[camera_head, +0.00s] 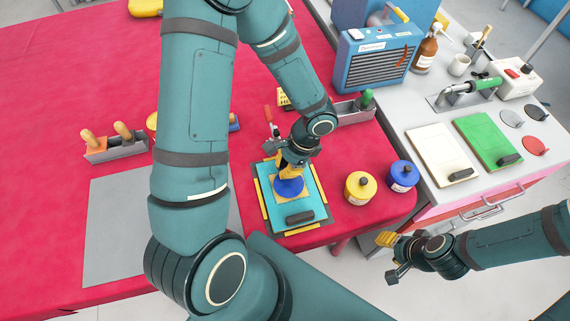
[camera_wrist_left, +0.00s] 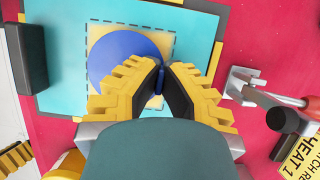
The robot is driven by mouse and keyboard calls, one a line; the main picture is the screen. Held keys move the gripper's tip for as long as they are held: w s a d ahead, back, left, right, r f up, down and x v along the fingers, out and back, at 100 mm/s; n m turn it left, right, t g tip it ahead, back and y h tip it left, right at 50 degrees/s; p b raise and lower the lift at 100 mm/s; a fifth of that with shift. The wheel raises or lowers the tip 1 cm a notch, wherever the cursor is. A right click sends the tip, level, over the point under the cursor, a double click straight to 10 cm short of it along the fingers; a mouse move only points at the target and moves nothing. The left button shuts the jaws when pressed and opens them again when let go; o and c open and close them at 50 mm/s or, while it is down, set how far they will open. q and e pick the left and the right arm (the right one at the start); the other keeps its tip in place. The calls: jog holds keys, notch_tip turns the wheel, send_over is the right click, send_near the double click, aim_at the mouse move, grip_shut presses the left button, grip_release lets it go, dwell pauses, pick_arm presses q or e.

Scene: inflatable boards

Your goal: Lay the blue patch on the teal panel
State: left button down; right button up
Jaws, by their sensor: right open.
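The teal panel (camera_head: 312,198) lies on the red table, with a tan square and a dashed outline in its middle. The round blue patch (camera_head: 289,188) is over the tan square. In the left wrist view the patch (camera_wrist_left: 122,58) covers much of the square (camera_wrist_left: 160,43), shifted toward its left side. My left gripper (camera_wrist_left: 160,78) is shut on a small blue tab of the patch. I cannot tell whether the patch touches the panel or hangs just above it. My right gripper (camera_head: 391,256) is open and empty, off the table at the right.
A dark block (camera_head: 300,217) rests on the panel's near edge. Yellow (camera_head: 360,188) and blue (camera_head: 402,176) tins stand to its right. A red-handled tool (camera_wrist_left: 285,100) is beside the panel. A grey bench (camera_head: 420,110) holds white and green boards. A grey sheet (camera_head: 115,235) lies left.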

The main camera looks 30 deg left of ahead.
pick_arm(q)
jog(key=shift+f, duration=0.85)
pick_arm(e)
jog(key=shift+f, duration=0.85)
pick_arm(q)
jog(key=shift+c, duration=2.3)
grip_release()
jog(key=shift+r, duration=0.1)
pick_arm(e)
jog(key=shift+r, duration=0.1)
pick_arm(q)
jog(key=shift+r+p, duration=0.9)
jog(key=shift+r, duration=0.2)
jog(key=shift+s+d+r+p, duration=0.2)
jog(key=shift+r+p, duration=0.25)
jog(key=shift+r, duration=0.15)
jog(key=shift+w+a+r+p, duration=0.15)
jog(key=shift+w+r+p, duration=0.05)
jog(key=shift+r+p, duration=0.95)
jog(key=shift+r, duration=0.35)
pick_arm(e)
jog(key=shift+r, duration=2.4)
